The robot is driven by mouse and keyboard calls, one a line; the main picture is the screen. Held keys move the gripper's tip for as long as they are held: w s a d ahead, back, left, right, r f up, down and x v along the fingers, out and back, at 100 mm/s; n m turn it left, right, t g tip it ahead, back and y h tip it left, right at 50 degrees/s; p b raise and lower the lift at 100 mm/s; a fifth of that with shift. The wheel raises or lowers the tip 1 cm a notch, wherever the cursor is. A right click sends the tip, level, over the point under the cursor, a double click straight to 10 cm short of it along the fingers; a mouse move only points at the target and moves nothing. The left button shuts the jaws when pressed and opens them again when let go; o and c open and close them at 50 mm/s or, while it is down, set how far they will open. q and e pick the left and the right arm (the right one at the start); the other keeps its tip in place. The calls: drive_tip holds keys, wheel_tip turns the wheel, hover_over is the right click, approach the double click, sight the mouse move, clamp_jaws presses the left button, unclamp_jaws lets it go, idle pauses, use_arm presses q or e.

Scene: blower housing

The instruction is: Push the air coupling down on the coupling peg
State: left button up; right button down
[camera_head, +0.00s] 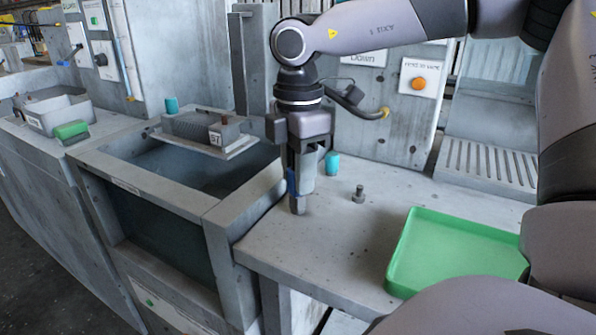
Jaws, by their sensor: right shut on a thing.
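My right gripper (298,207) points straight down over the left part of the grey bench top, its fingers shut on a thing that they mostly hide. A small blue part (291,181) shows at the left side of the fingers and looks like the air coupling. The fingertips are close to the bench surface; I cannot tell whether they touch it. A short dark metal peg (358,194) with a wider foot stands upright on the bench, right of the gripper and apart from it. I cannot tell whether it is the coupling peg or whether another peg is hidden under the gripper. My left gripper is out of view.
A green tray (404,254) lies on the bench (322,254) at the right. A teal cylinder (332,163) stands just behind the gripper. An open tank (150,186) is at the left, with a grey block on a plate (208,140) above it.

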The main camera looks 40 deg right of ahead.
drive_tip(key=c, duration=0.7)
unclamp_jaws()
drive_tip(key=shift+r, duration=0.95)
wheel_tip(320, 180, up, 4)
drive_tip(key=shift+r+p, duration=0.1)
drive_tip(key=shift+p, duration=0.3)
drive_tip(key=shift+r, duration=0.6)
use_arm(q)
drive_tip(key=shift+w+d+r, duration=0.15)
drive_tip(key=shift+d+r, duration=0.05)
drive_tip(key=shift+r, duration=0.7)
